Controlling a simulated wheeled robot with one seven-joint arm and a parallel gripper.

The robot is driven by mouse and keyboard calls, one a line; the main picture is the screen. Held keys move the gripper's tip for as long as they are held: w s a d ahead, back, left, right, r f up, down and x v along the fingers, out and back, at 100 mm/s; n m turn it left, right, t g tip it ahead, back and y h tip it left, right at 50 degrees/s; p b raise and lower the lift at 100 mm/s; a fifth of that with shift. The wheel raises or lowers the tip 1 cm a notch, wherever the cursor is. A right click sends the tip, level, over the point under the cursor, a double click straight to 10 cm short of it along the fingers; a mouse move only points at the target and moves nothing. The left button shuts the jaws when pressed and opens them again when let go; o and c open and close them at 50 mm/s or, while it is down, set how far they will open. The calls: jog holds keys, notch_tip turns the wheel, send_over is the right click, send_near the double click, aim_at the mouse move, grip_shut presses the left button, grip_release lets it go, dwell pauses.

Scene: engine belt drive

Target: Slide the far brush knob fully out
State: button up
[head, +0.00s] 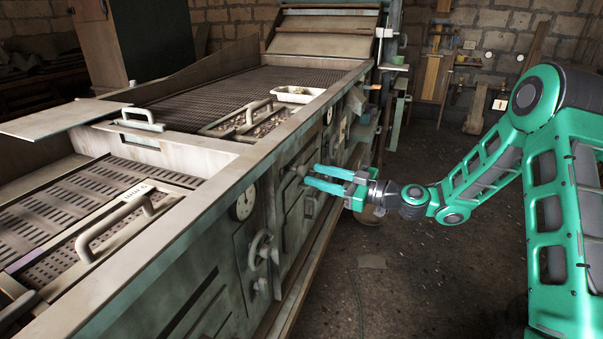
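My gripper (312,175) reaches in from the right with its two teal fingers pointing left at the side panel of the long machine (222,200). The fingers are apart, with a visible gap between them, and nothing shows held in it. A small pale knob (300,170) sticks out of the panel just left of the fingertips. I cannot tell whether the fingers touch it or stand around it, nor whether it is the far brush knob. Another small round fitting (329,116) sits farther along the panel, beyond my gripper.
A round dial (243,203) and a curved handle (262,248) project from the nearer panel. A white tray (297,94) rests on the machine's top edge. Handled grates (110,222) lie on top. The dark floor (420,265) beside the machine is mostly clear.

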aim_at(301, 171)
jog(key=shift+x, duration=3.05)
